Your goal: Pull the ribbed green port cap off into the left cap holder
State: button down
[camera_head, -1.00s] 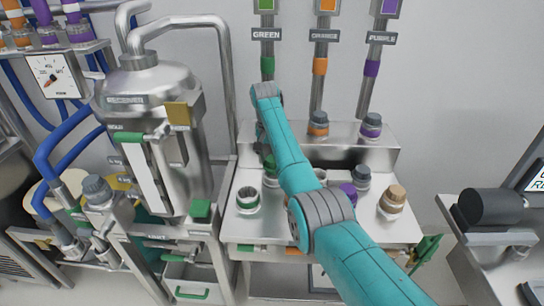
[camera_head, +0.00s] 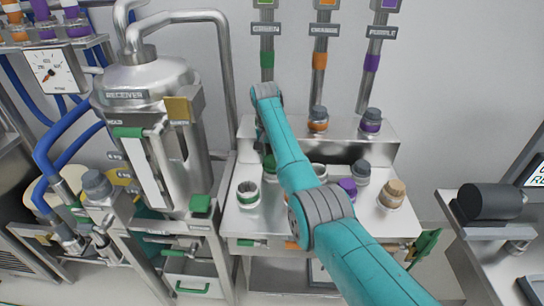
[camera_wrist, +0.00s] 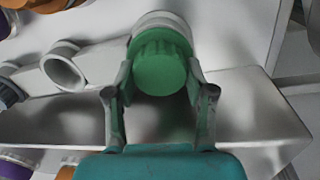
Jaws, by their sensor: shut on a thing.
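My gripper (camera_wrist: 160,74) is shut on the ribbed green port cap (camera_wrist: 160,60), with one finger on each side of it. The cap is against a pale round collar (camera_wrist: 158,20) in the wrist view; I cannot tell whether it is still seated. In the head view my arm hides my gripper. A green cap (camera_head: 269,164) shows there just left of my arm. An open pale ring (camera_wrist: 62,67) lies beside the cap in the wrist view. I cannot tell for certain which fitting is the left cap holder.
A tan-topped fitting (camera_head: 393,193), a purple one (camera_head: 347,187) and a grey cap (camera_head: 361,172) stand right of my arm. Orange-banded (camera_head: 318,119) and purple-banded (camera_head: 371,121) capped ports sit on the rear step. The steel receiver (camera_head: 150,90) stands left.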

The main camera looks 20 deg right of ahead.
jog(key=shift+f, duration=0.55)
dwell(0.9)
jog(key=shift+c, duration=1.6)
grip_release()
notch_tip(320, 180, up, 12)
jog(key=a, duration=0.1)
jog(key=shift+w, duration=0.3)
